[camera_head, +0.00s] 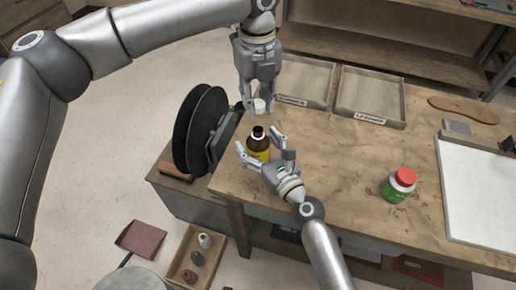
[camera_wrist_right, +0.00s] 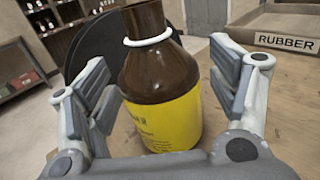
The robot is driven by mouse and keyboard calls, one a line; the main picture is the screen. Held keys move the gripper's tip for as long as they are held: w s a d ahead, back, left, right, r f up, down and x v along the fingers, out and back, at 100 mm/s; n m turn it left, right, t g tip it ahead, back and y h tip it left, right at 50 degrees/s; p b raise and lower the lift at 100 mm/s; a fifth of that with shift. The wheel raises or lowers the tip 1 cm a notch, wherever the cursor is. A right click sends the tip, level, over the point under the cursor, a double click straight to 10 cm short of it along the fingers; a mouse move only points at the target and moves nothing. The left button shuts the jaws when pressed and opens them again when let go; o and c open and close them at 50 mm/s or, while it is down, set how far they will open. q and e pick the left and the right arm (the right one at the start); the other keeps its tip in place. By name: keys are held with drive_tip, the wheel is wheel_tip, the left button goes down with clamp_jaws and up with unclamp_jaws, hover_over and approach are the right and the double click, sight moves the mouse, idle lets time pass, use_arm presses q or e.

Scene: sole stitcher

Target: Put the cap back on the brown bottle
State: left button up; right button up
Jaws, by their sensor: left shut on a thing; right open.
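The brown bottle (camera_head: 259,143) with a yellow label stands upright on the workbench near its left end. Its neck is dark and uncapped in the head view. My left gripper (camera_head: 262,98) points down above the bottle and is shut on the white cap (camera_head: 260,107), held apart from the neck. My right gripper (camera_head: 262,152) is open, low over the bench, with its fingers on either side of the bottle. In the right wrist view the bottle (camera_wrist_right: 160,85) stands between the open fingers with gaps on both sides; its top is cut off.
Wooden trays (camera_head: 371,97) stand at the bench's back. A green jar with a red lid (camera_head: 398,186) and a white board (camera_head: 485,195) are to the right. Black discs (camera_head: 200,130) stand at the left end. The bench middle (camera_head: 340,165) is clear.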

drive_tip(key=shift+c, duration=0.5)
drive_tip(key=c, duration=1.4)
use_arm(q)
drive_tip(key=shift+f, duration=2.45)
use_arm(e)
drive_tip(key=shift+c, duration=0.3)
use_arm(q)
drive_tip(key=shift+f, duration=0.15)
drive_tip(key=shift+f, duration=0.75)
drive_tip(key=shift+f, duration=0.6)
use_arm(e)
clamp_jaws()
use_arm(q)
drive_tip(key=m, duration=1.3)
